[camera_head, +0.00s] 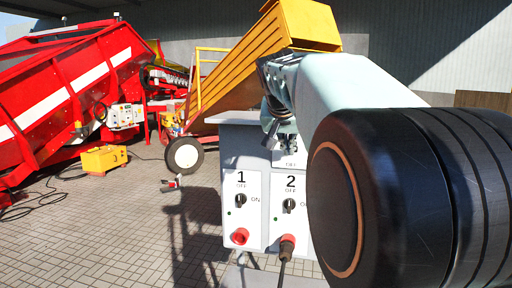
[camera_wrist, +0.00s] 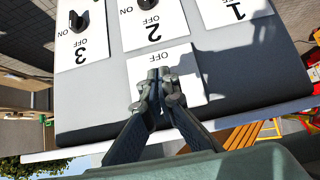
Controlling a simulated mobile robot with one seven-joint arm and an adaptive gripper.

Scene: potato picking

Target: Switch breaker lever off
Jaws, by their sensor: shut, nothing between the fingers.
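A grey breaker box (camera_head: 238,146) stands in front of me. In the head view, panel 1 (camera_head: 254,186) and panel 2 (camera_head: 277,227) each have a black rotary knob marked OFF above and ON at the right. A white upper panel (camera_head: 292,161) is partly covered by my gripper (camera_head: 272,138). In the wrist view the box is upside down, and my gripper (camera_wrist: 158,74) is shut in front of the upper panel (camera_wrist: 180,58), which has an OFF label. Its lever is hidden or too unclear to make out. I cannot tell whether the fingertips touch it.
Panel 3 (camera_wrist: 92,36) with its knob shows in the wrist view. Panel 2 has a red plug (camera_head: 287,243) with a cable; panel 1 has a red socket (camera_head: 240,236). A yellow conveyor (camera_head: 240,75) stands behind the box, red machinery (camera_head: 60,90) at left. Paving at left is mostly clear.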

